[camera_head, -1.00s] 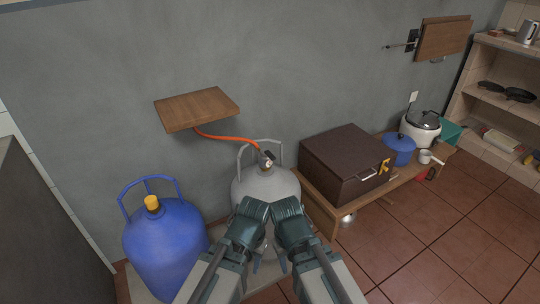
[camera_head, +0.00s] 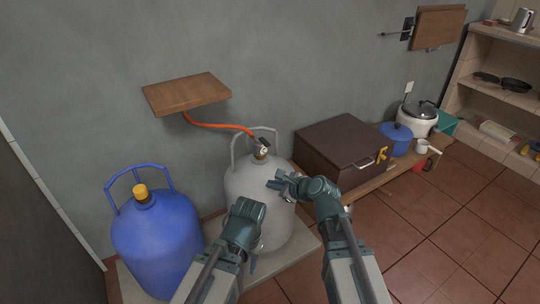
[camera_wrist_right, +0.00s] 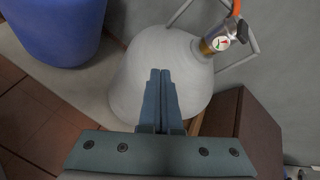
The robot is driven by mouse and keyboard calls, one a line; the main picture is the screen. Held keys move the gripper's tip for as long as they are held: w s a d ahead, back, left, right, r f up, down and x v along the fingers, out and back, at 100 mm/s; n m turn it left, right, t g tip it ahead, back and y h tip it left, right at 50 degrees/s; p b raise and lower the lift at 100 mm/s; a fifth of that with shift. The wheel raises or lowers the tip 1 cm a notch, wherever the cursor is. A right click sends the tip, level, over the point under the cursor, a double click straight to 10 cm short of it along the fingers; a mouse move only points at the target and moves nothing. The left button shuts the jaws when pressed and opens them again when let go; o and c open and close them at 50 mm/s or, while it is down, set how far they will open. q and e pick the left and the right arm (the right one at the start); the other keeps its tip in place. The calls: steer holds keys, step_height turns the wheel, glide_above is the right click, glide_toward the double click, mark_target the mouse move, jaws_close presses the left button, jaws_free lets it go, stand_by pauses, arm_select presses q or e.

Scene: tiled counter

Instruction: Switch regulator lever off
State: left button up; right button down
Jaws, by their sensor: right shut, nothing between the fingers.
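The grey gas cylinder (camera_head: 240,182) stands upright with a metal handle frame at its top. The regulator (camera_head: 261,152) sits on its valve, with a black lever (camera_head: 265,142) and an orange hose (camera_head: 215,125). In the right wrist view the regulator (camera_wrist_right: 216,44) shows a red and green dial, and its black lever (camera_wrist_right: 236,29) is at upper right. My right gripper (camera_head: 270,184) is shut and empty, in front of the cylinder's shoulder and below the regulator, apart from it. My left gripper (camera_head: 252,262) is low in front of the cylinder, mostly hidden behind its own wrist.
A blue cylinder (camera_head: 155,235) with a yellow cap stands at left. A wooden shelf (camera_head: 187,94) is on the wall above. A dark brown box (camera_head: 335,150) and a blue pot (camera_head: 397,140) stand on a low bench at right. Tiled floor is clear at lower right.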

mark_target(265, 142)
steer(key=w+d+r+m+t, duration=0.3)
steer(key=w+d+m, duration=0.1)
steer(key=m, duration=0.3)
steer(key=shift+w+m+b, duration=0.25)
steer(key=shift+m+b, duration=0.15)
steer(key=shift+b, duration=0.05)
steer(key=b+x, duration=0.3)
steer(key=x, duration=0.7)
steer(key=shift+w+d+f, duration=0.1)
steer(key=shift+w, duration=0.15)
steer(key=r+p, duration=0.1)
steer(key=r, duration=0.1)
steer(key=r+p, duration=0.1)
steer(key=p, duration=0.1)
steer(key=shift+s+r, duration=0.2)
steer(key=shift+r, duration=0.15)
steer(key=shift+r+p, duration=0.35)
steer(key=shift+p, duration=0.1)
